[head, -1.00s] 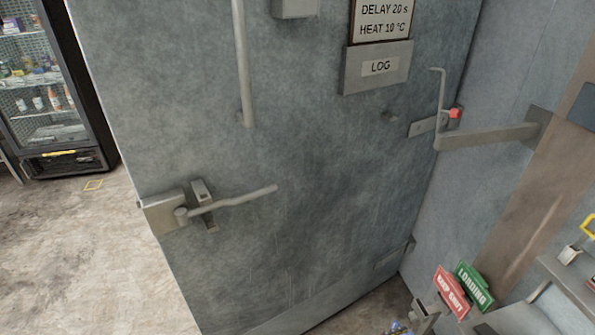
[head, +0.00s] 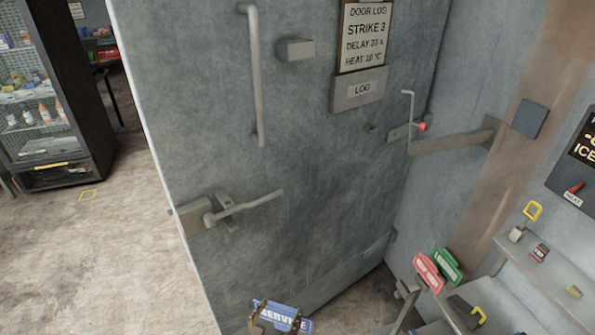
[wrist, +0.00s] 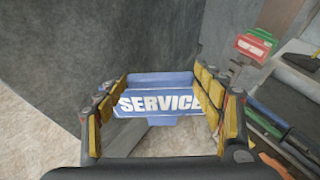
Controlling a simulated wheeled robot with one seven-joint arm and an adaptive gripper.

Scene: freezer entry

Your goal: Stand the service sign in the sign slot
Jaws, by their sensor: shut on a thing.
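The service sign (head: 283,313) is a blue plate with white SERVICE lettering at the bottom of the head view. My gripper (head: 275,322) is shut on it, with fingers at both sides of the plate. In the wrist view the sign (wrist: 158,84) sits between the yellow-padded fingers of my gripper (wrist: 163,95), its lettering upright and facing the camera. The sign is held clear of the door and floor. I cannot make out the sign slot for certain; a grey post with a bracket top (head: 407,290) stands right of the sign.
A red sign (head: 428,271) and a green LOADING sign (head: 447,265) stand beside the post. A big grey door (head: 300,190) with a lever handle (head: 245,206) fills the middle. Stepped shelves (head: 500,290) with yellow-handled items are at right. Open floor (head: 110,260) lies left.

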